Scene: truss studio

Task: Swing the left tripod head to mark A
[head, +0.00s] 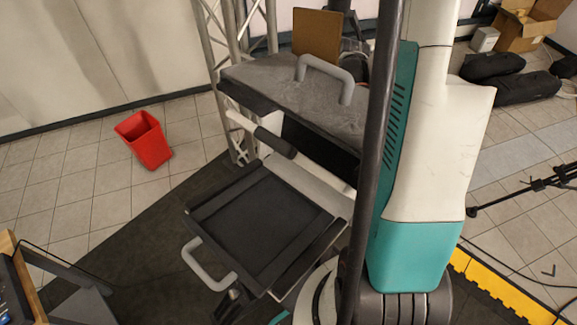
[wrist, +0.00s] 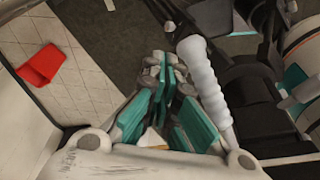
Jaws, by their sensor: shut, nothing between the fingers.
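A pale ribbed grip (wrist: 207,85) shows in the wrist view, just right of my gripper (wrist: 165,75). I cannot tell for sure whether it is the left tripod head's handle. The teal fingers of my gripper are shut and empty, beside the grip and not around it. Dark mechanism parts (wrist: 255,85) lie right of the grip. In the head view my gripper is not seen. No mark A can be made out in either view.
A grey cart top (head: 245,80) with a grey handle (head: 330,72) stands mid-view, above a black tray (head: 255,220). A red bin (head: 145,139) is on the tiles left, by a truss (head: 230,45). Black bags (head: 515,80) and yellow edging (head: 490,283) lie right.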

